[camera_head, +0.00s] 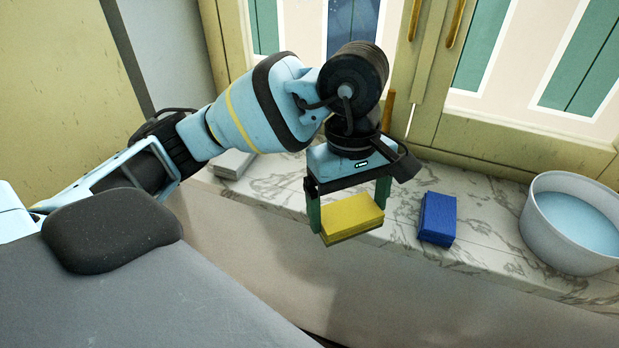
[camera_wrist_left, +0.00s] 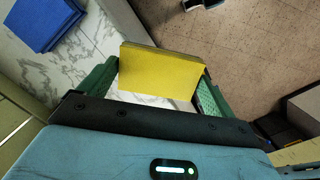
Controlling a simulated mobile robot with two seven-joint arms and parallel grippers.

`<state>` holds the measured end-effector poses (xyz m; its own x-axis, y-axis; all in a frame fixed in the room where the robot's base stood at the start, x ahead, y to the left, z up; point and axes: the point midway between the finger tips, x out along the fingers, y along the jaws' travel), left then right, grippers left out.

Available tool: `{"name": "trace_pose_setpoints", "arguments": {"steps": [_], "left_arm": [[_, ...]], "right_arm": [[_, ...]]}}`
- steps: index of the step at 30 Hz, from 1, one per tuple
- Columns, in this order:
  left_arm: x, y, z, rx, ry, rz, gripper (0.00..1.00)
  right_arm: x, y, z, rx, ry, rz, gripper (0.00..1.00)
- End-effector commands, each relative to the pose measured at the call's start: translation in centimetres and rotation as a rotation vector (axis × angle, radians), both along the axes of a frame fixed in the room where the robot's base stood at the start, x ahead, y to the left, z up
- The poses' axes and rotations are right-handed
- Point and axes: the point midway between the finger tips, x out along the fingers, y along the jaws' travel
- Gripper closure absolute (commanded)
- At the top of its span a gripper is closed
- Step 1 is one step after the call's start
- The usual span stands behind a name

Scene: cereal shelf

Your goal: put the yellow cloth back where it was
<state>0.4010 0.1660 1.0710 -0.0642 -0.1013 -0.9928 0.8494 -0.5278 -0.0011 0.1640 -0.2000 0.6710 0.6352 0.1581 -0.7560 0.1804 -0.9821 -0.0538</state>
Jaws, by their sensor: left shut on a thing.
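The yellow cloth (camera_head: 352,217) is a folded block between the two green fingers of my left gripper (camera_head: 349,207). The gripper is shut on it, with one finger at each side. In the head view the cloth is by the front edge of the marble ledge (camera_head: 480,212); whether it touches the ledge I cannot tell. In the left wrist view the yellow cloth (camera_wrist_left: 158,71) fills the space between the fingers of the left gripper (camera_wrist_left: 157,85), with marble and brown floor beyond. My right gripper is not in view.
A folded blue cloth (camera_head: 437,218) lies on the ledge to the right of the gripper. A white basin of water (camera_head: 533,225) stands at the far right. A grey-white folded thing (camera_head: 233,163) lies behind my left arm. Cabinet doors with handles (camera_head: 425,75) rise behind the ledge.

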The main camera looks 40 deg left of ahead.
Motion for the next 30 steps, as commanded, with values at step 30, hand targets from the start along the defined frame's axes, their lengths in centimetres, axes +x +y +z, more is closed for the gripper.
{"name": "trace_pose_setpoints", "arguments": {"steps": [30], "left_arm": [[8.5,13.2,-1.5,0.001,-0.002,0.0,0.28]], "right_arm": [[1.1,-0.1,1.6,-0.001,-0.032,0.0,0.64]]}}
